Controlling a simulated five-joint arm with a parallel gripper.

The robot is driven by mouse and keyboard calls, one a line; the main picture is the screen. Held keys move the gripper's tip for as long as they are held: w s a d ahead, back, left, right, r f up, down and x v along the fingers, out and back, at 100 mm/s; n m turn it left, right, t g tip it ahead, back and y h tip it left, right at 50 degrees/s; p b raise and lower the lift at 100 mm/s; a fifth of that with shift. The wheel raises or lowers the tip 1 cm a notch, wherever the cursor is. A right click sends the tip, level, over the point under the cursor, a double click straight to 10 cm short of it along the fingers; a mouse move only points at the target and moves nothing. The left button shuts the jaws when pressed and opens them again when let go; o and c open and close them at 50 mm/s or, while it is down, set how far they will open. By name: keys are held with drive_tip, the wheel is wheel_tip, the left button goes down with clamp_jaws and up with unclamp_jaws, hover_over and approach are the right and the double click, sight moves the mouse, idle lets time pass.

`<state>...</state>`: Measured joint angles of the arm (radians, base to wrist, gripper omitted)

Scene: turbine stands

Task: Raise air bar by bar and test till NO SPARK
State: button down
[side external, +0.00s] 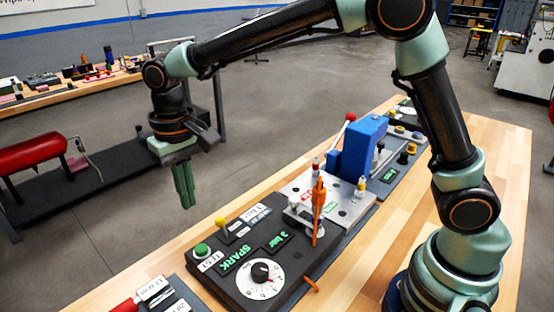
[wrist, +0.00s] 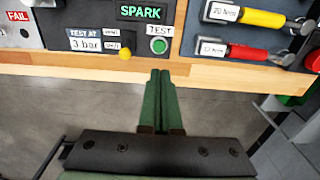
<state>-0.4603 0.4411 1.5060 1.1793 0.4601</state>
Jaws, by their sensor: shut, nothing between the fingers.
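My gripper (side external: 184,186) is shut and empty, pointing down in the air beyond the bench's far edge. In the wrist view my gripper (wrist: 161,74) shows its green fingers together, just below the TEST button in the picture. The black test panel (side external: 225,270) has a green TEST button (side external: 202,250), also in the wrist view (wrist: 159,46), and a round dial (side external: 262,272) with a black knob. The display (wrist: 140,12) reads SPARK in green; another display (side external: 277,241) reads 3 bar. A card (wrist: 86,45) reads TEST AT 3 bar. A yellow knob (wrist: 125,54) sits beside it.
Red (wrist: 248,53) and yellow-handled (wrist: 263,18) torque tools lie at one end of the panel. At the other end, a plate (side external: 345,207) carries an orange clip-like part (side external: 318,205), and a blue block (side external: 362,148) stands beyond it. The space around my gripper looks clear.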

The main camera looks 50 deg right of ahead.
drive_tip(key=shift+r, duration=0.95)
drive_tip(key=s+d+r+t, duration=0.1)
drive_tip(key=s+d+r, duration=0.15)
drive_tip(key=d, duration=0.35)
drive_tip(key=s+d+r+t, duration=0.1)
drive_tip(key=s+d+r, duration=0.15)
drive_tip(key=d, duration=0.25)
drive_tip(key=s+d+t, duration=0.3)
drive_tip(key=s+d, duration=0.5)
drive_tip(key=d, duration=0.1)
drive_tip(key=shift+d+f, duration=0.2)
drive_tip(key=shift+d, duration=0.1)
idle(0.5)
